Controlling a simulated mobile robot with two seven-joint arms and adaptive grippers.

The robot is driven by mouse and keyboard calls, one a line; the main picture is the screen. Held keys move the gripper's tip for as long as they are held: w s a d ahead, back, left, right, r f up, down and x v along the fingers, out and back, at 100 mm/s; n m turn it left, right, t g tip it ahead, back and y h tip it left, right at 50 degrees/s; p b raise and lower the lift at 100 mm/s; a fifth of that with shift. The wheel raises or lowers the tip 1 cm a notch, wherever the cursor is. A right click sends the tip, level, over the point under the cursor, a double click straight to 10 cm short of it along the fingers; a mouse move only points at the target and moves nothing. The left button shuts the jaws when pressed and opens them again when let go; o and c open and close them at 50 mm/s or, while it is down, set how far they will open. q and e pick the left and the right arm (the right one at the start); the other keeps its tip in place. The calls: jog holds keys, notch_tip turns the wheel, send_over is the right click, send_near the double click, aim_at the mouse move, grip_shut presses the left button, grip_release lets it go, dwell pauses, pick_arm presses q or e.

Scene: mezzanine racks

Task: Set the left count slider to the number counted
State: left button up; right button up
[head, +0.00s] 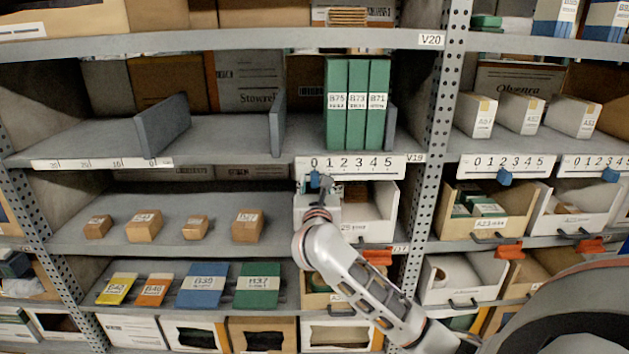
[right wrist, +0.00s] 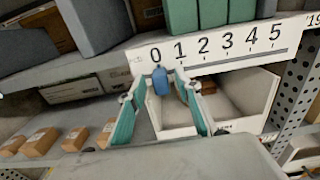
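The left count slider is a blue tab (right wrist: 160,80) under a white scale (head: 392,164) numbered 0 to 5 on the shelf edge. In the right wrist view the tab sits below the 0 of the scale (right wrist: 215,45). My right gripper (right wrist: 160,84) has its two teal fingers spread, one on each side of the tab; I see gaps and cannot tell any contact. In the head view the right gripper (head: 318,186) partly hides the tab. Below the scale is a white open bin (head: 381,215) with brown items inside, partly hidden by my arm. My left gripper is not in view.
Three green binders (head: 357,105) stand above the scale. Several small brown boxes (head: 144,225) lie on the shelf to the left. To the right, past a perforated post (head: 436,130), two more scales carry blue sliders (head: 505,177) (head: 610,175).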

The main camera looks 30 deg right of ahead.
aim_at(344, 172)
jog(key=shift+w+d, duration=0.25)
jog(key=shift+w, duration=0.15)
grip_shut()
jog(key=s+d, duration=0.1)
jog(key=d, duration=0.1)
jog(key=s+d, duration=0.3)
jog(key=d, duration=0.2)
jog(key=shift+s+p, duration=0.15)
jog(key=shift+p, duration=0.2)
jog(key=shift+a, duration=0.1)
grip_release()
jog(key=v, duration=1.2)
